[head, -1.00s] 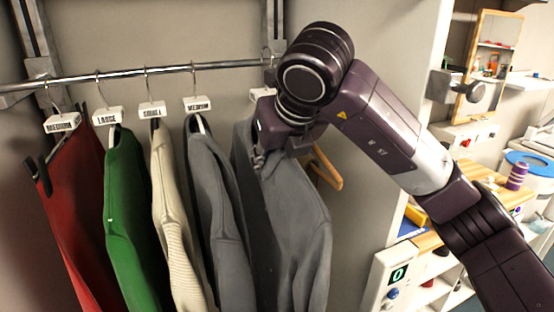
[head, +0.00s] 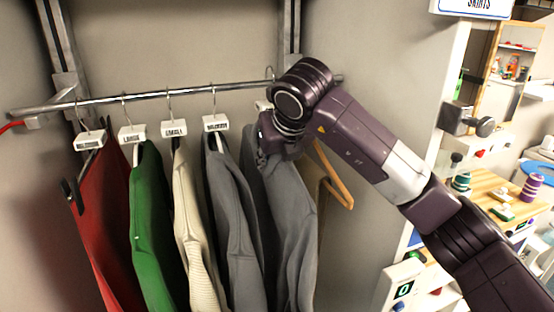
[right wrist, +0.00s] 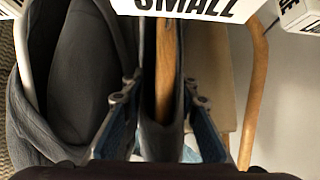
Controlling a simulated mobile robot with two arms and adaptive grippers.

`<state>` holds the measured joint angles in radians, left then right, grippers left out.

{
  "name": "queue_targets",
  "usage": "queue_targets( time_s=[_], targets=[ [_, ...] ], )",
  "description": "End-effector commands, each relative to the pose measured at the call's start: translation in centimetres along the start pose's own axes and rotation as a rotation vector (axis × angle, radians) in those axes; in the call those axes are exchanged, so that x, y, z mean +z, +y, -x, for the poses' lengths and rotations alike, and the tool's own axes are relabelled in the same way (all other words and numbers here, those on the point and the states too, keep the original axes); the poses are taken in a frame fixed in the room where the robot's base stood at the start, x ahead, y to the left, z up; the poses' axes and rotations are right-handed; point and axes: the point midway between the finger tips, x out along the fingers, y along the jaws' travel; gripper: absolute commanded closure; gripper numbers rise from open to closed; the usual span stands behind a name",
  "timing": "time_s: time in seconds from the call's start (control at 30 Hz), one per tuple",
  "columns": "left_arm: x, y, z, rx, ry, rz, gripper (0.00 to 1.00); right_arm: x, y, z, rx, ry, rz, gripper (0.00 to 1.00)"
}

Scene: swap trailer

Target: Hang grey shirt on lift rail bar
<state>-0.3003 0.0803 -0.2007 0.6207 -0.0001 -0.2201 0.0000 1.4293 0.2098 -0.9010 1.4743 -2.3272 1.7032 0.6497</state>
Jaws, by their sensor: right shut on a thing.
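My right gripper (right wrist: 160,88) is shut on the wooden hanger (right wrist: 166,70) of a grey shirt (head: 298,205), just under a white SMALL tag (right wrist: 190,8). In the head view my wrist largely hides the gripper and the hanger top. The lift rail bar (head: 145,95) runs across the recess, and the shirt hangs below its right part. A hook (head: 270,72) shows at the bar beside my wrist; I cannot tell whether it belongs to the held shirt or rests on the bar. My left gripper is not in view.
Red (head: 107,205), green (head: 155,220), cream (head: 190,215) and grey (head: 233,215) garments hang left of the held shirt. Another wooden hanger (head: 335,180) is close on its right. A side panel (head: 400,90) bounds the recess. Shelves with small items stand beyond.

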Motion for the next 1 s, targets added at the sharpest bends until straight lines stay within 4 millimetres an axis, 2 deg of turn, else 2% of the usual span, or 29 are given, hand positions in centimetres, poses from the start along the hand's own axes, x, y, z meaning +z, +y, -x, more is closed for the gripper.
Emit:
queue_targets(
  time_s=[0.13, 0.2, 0.43, 0.93, 0.97, 1.0],
  targets=[
    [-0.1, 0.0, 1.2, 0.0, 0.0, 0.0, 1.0, 1.2, 0.1, -0.4, 0.001, -0.002, -0.001, 1.0],
    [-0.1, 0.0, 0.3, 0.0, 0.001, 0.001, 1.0, 0.8, 0.1, -1.4, 0.0, -0.003, 0.0, 1.0],
    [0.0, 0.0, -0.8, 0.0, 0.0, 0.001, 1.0, 0.6, 0.1, -2.8, 0.0, -0.004, 0.001, 1.0],
    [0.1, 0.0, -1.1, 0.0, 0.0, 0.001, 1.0, 0.7, 0.2, -3.0, 0.001, -0.004, 0.0, 1.0],
    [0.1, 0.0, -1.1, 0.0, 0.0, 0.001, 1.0, 0.7, 0.2, -3.1, 0.001, -0.004, 0.0, 0.72],
    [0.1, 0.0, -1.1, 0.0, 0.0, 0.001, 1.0, 0.7, 0.2, -3.1, 0.001, -0.004, 0.0, 0.67]
  ],
)
